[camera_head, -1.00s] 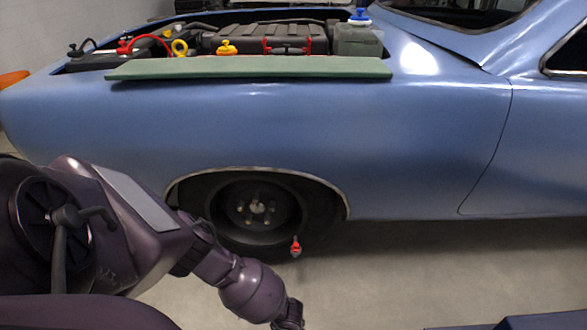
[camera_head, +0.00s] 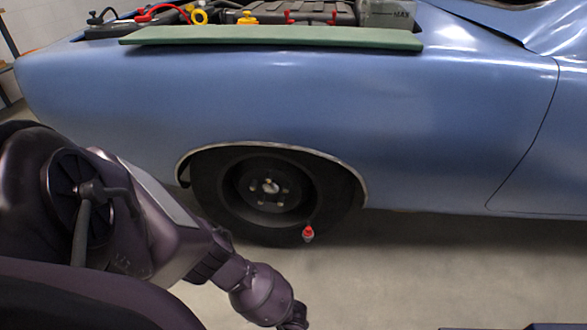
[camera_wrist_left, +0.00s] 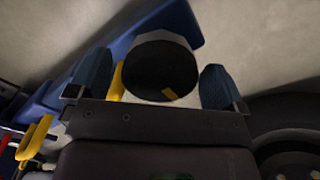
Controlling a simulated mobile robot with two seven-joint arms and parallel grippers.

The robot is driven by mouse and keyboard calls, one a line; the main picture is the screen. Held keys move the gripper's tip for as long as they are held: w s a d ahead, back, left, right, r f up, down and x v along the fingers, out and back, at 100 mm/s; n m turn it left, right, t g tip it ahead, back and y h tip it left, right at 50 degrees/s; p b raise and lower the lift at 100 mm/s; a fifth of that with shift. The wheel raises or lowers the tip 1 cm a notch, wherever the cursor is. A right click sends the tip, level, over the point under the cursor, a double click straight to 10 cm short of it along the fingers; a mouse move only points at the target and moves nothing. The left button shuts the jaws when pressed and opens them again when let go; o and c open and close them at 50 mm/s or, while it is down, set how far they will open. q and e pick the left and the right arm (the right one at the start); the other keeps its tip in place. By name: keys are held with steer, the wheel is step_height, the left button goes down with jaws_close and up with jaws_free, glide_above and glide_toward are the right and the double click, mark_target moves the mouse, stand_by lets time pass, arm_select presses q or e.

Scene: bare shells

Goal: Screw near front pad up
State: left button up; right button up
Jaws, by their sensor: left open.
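A round dark pad (camera_wrist_left: 158,70), with a small yellow mark near its edge, sits in the left wrist view on what looks like a blue lift arm (camera_wrist_left: 182,22). My left gripper (camera_wrist_left: 155,85) is open, one finger on either side of the pad. I cannot tell whether the fingers touch it. In the head view my left arm reaches down from the left, and its end (camera_head: 294,322) is cut off by the bottom edge. The pad is not visible there. My right gripper is not in view.
The blue car (camera_head: 400,110) fills the back, with a dark front wheel (camera_head: 268,190) under its arch. A small red item (camera_head: 308,232) is at the tyre's lower right. Yellow parts (camera_wrist_left: 36,135) lie left in the wrist view. Grey floor (camera_head: 400,260) shows clear right of the arm.

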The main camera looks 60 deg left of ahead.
arm_select(q)
steer(key=shift+c, duration=0.3)
steer(key=c, duration=0.9)
steer(key=shift+o, duration=0.2)
